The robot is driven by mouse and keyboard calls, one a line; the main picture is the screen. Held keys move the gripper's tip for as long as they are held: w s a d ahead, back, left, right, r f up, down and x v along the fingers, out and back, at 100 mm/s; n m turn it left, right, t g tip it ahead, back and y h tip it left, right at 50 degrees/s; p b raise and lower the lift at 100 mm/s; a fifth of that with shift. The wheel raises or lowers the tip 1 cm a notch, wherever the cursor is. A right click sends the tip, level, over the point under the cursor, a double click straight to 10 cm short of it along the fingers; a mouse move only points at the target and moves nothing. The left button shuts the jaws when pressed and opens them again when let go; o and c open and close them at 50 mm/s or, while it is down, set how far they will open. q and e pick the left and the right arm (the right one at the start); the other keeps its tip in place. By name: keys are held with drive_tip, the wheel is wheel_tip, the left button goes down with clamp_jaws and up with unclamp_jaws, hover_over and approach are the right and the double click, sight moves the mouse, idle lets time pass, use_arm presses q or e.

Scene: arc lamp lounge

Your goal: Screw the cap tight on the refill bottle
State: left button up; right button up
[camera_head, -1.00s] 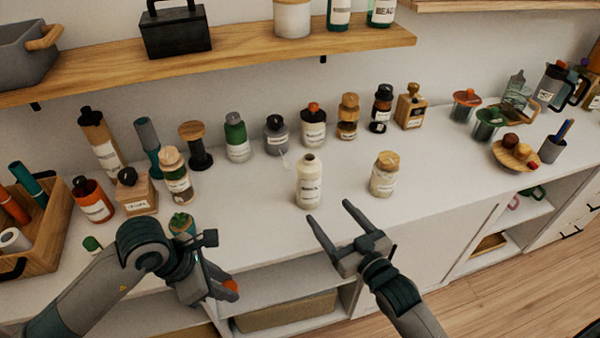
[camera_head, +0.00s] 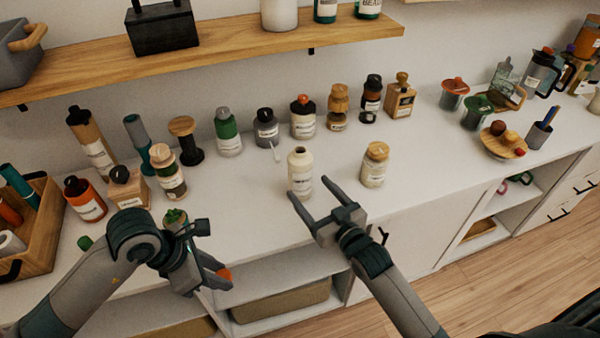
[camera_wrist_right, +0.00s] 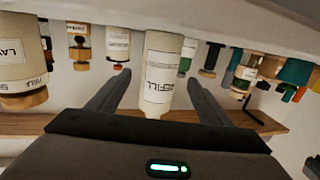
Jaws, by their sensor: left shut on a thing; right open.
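The refill bottle (camera_head: 300,178) is cream with a white label and stands upright on the white counter. Its neck is bare, with a dark opening at the top. In the right wrist view the bottle (camera_wrist_right: 163,70) shows upside down between the finger lines. My right gripper (camera_head: 315,192) is open and empty, its fingertips at the near side of the bottle. My left gripper (camera_head: 217,277) is shut on a small orange thing (camera_head: 224,273), which looks like the cap and is mostly hidden by the fingers. It is low in front of the counter's edge, left of the bottle.
A jar with a wooden lid (camera_head: 374,165) stands right of the bottle. Several bottles and jars line the back, including a green one (camera_head: 228,135). A wooden crate (camera_head: 40,235) is at the far left. A wooden shelf (camera_head: 240,50) hangs above.

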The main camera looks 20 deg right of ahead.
sight(300, 177)
use_arm(q)
drive_tip(key=shift+r, duration=0.2)
use_arm(e)
drive_tip(key=shift+w+a+f, duration=0.1)
drive_tip(key=shift+w+a, duration=0.05)
drive_tip(key=shift+w, duration=0.55)
use_arm(q)
drive_tip(key=shift+r+p, duration=0.25)
drive_tip(key=shift+p, duration=0.05)
use_arm(e)
drive_tip(key=shift+w, duration=0.45)
use_arm(q)
drive_tip(key=shift+r+p, duration=0.7)
use_arm(e)
drive_tip(key=shift+x, duration=2.2)
drive_tip(key=shift+s+f, duration=0.1)
drive_tip(key=shift+f, duration=0.05)
drive_tip(key=c, duration=1.4)
